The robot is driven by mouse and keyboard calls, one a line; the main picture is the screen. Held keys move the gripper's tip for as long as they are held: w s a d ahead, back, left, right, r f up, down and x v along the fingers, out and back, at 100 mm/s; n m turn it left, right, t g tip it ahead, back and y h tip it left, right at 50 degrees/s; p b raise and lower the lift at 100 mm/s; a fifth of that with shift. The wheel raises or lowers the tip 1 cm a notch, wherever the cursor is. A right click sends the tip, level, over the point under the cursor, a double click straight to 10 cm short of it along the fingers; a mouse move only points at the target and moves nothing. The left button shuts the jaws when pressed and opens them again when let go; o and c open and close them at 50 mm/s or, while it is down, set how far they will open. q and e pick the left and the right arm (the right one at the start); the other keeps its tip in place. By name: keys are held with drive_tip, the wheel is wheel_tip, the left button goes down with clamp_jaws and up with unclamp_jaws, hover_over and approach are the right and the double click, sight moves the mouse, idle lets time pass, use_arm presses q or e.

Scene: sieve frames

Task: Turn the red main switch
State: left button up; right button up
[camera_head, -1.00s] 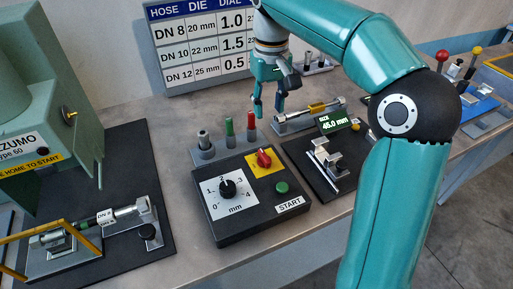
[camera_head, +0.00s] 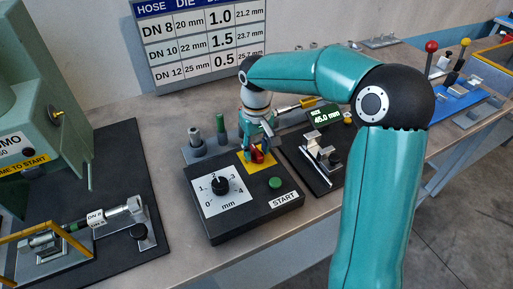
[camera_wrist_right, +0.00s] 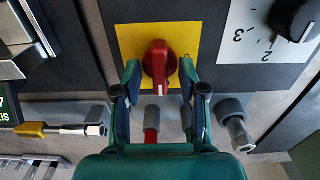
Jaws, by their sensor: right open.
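The red main switch (camera_head: 257,155) sits on a yellow plate (camera_head: 268,166) at the back right of the black control box (camera_head: 226,229). In the right wrist view the red switch (camera_wrist_right: 159,62) shows as a knob with a raised grip, on the yellow plate (camera_wrist_right: 128,40). My right gripper (camera_head: 256,153) is down over the switch. In the wrist view its two teal fingers (camera_wrist_right: 160,75) stand apart, one on each side of the switch's lower part, with gaps visible. I cannot tell how deep the fingers reach. My left gripper is not in view.
The box also carries a black dial (camera_head: 220,185), a green START button (camera_head: 275,182) and a START label. Grey, green and red posts stand just behind it, the green one (camera_head: 221,129) close to my gripper. A display (camera_head: 324,115) stands to the right.

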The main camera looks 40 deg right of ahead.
clamp_jaws()
drive_tip(key=shift+n, duration=0.3)
idle(0.3)
drive_tip(key=n, duration=0.4)
drive_tip(key=shift+p, duration=0.35)
drive_tip(key=n, duration=0.4)
drive_tip(key=shift+n+p, duration=0.35)
drive_tip(key=shift+n, duration=0.05)
drive_tip(key=n, duration=0.4)
drive_tip(key=shift+n+p, duration=0.3)
drive_tip(key=shift+p, duration=0.1)
drive_tip(key=shift+n+p, duration=0.35)
drive_tip(key=shift+n, duration=1.65)
drive_tip(key=shift+w, duration=0.1)
